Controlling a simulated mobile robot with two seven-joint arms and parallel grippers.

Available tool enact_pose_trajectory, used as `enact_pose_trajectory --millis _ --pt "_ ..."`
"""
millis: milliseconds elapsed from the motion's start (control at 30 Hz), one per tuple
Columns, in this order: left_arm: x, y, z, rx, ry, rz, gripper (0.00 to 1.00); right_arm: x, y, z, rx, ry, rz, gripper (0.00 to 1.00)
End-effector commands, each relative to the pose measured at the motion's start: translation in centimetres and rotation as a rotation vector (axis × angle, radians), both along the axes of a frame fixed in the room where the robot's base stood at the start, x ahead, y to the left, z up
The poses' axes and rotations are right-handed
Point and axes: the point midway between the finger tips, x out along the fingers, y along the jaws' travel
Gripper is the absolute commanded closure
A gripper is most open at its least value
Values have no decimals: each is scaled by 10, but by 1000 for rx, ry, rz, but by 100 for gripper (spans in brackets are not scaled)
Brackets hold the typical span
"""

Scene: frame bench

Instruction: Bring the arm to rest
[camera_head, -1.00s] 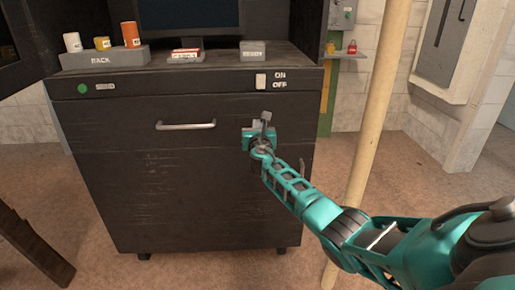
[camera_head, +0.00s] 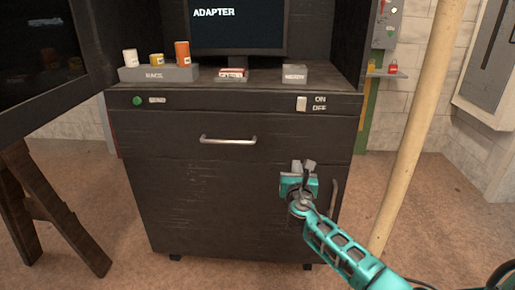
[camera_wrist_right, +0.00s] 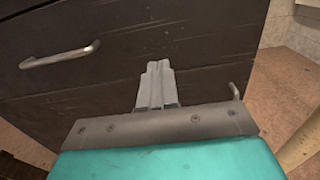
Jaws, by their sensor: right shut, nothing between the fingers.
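My right gripper (camera_head: 305,166) is in front of the dark cabinet (camera_head: 220,210), below and to the right of the drawer handle (camera_head: 228,140). In the right wrist view its two grey fingers (camera_wrist_right: 156,84) are together with nothing between them. The cabinet's dark front stands beyond the fingertips; I cannot tell how wide the gap is. The drawer handle also shows at upper left in the wrist view (camera_wrist_right: 60,56). My left gripper is in neither view.
On the cabinet top stand a grey rack (camera_head: 158,74) with several small containers, a red-and-white box (camera_head: 232,75), a grey block (camera_head: 295,74) and a monitor (camera_head: 238,28). A pale pole (camera_head: 415,130) rises at right. A wooden trestle (camera_head: 55,215) stands at left.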

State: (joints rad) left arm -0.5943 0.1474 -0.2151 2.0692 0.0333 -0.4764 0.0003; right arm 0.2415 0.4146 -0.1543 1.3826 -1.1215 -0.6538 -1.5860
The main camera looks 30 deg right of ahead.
Motion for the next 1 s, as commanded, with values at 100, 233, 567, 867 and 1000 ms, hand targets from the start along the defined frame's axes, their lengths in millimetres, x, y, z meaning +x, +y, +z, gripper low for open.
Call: enact_pose_trajectory --millis 100,233,567,867,1000 --pt "2 0 1 1 -5 -2 64 -1 1 0 0 0 0 100" --pt "3 1 4 5 -8 -3 64 -3 5 -5 41 -4 10 100" --pt "0 10 30 24 -12 8 64 -97 115 -95 1098 -135 40 100" --pt "-11 25 42 52 3 32 64 -225 229 -108 2282 -357 -418 100" --pt "-12 27 46 51 2 44 64 -258 254 -97 2588 -466 -654 100"
